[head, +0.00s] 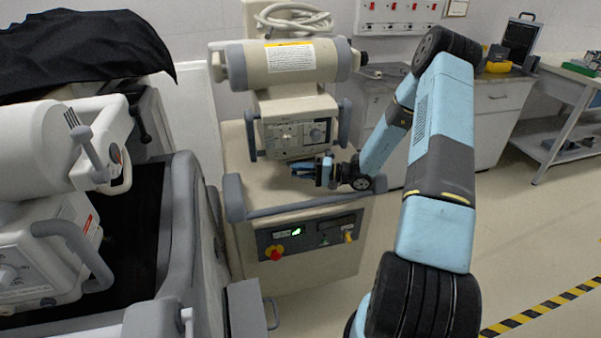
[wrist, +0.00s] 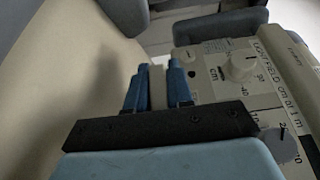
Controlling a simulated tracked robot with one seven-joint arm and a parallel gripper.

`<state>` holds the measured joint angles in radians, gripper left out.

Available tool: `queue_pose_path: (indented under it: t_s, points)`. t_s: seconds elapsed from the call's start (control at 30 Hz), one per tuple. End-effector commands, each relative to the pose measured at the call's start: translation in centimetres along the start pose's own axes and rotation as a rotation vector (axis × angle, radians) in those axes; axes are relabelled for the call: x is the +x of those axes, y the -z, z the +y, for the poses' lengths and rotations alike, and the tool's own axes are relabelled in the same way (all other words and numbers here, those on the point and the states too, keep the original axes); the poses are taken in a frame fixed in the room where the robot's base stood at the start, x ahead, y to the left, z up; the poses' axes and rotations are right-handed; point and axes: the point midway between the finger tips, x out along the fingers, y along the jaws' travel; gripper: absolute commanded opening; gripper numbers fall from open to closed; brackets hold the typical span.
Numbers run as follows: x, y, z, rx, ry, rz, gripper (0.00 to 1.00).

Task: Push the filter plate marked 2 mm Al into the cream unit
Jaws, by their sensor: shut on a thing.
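The cream unit (head: 297,133) stands in the middle of the head view, with a long cylinder on top and a box with dials below it. The dial face of this cream unit (wrist: 240,72) fills the right of the wrist view. My gripper (head: 302,170) is just below the front of that box. In the wrist view my gripper (wrist: 158,72) has its two blue fingers shut on a thin pale piece, the filter plate (wrist: 158,90). Its 2 mm Al marking is not readable. Its far end is unclear, so I cannot tell whether it is inside the unit.
The cream cart's grey handle rail (head: 300,207) runs under my wrist, above a panel with a red knob (head: 275,252). A second, white machine (head: 40,150) with a black cover (head: 80,50) stands close at left. Floor is free at right.

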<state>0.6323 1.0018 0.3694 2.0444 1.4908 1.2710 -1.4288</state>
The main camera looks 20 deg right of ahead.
Motion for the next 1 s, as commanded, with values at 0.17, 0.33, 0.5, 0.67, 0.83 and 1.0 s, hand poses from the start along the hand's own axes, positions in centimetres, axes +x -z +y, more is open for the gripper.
queue_pose_path:
  t_s: [0.17, 0.33, 0.5, 0.67, 0.83, 1.0]
  points:
    - [0.1, 0.2, 0.0, 0.000, 0.000, 0.000, 0.29]
    - [0.1, 0.2, 0.0, 0.000, 0.000, 0.000, 0.45]
    - [0.1, 0.2, 0.0, 0.000, 0.000, 0.000, 0.51]
    - [0.0, 0.2, 0.0, 0.000, 0.000, 0.000, 0.51]
    - [-0.8, 0.3, 0.0, 0.000, -0.001, -0.003, 0.51]
    - [-2.9, 0.8, 0.2, 0.000, -0.004, -0.002, 0.51]
